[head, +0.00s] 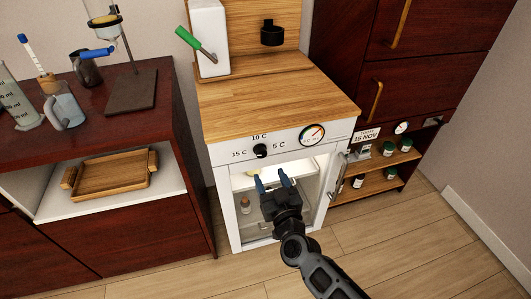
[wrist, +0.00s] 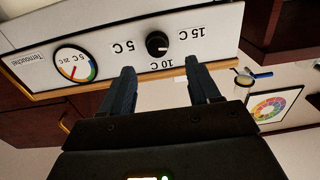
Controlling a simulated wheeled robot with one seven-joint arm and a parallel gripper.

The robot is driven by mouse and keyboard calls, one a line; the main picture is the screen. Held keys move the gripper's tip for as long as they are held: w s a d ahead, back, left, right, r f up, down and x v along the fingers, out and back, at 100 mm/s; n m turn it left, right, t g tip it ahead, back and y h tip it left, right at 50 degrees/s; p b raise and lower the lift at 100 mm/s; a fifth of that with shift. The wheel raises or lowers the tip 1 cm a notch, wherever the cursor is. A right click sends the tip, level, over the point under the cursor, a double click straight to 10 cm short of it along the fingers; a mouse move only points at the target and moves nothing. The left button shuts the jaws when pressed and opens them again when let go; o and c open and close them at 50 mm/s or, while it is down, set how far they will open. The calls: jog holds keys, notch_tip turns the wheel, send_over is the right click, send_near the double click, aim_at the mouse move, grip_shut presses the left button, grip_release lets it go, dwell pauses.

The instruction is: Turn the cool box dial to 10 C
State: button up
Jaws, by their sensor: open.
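The cool box (head: 225,157) is a white cabinet with a wooden top. Its black dial (head: 260,151) sits on the front panel, with 15 C at left, 10 C above and 5 C at right. The wrist view shows the dial (wrist: 157,44) upside down, between and beyond my fingertips. I cannot clearly read which label its pointer faces. A round gauge (head: 312,134) is right of the dial. My gripper (head: 271,180) is open and empty, in front of the cool box and below the dial in the head view. The fingers (wrist: 159,72) look apart from the dial.
The cool box door (head: 337,178) stands open at right, beside my gripper. A small bottle (head: 245,205) stands inside. A low shelf (head: 380,181) with jars is to the right. A dark cabinet with glassware and a wooden tray (head: 112,175) is at left.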

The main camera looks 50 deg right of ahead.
aim_at(262, 155)
jog(key=shift+d+x, duration=0.25)
jog(key=shift+x, duration=4.25)
jog(key=shift+s+r, duration=0.1)
jog(key=shift+s, duration=0.05)
jog(key=shift+c, duration=0.2)
jog(key=c, duration=1)
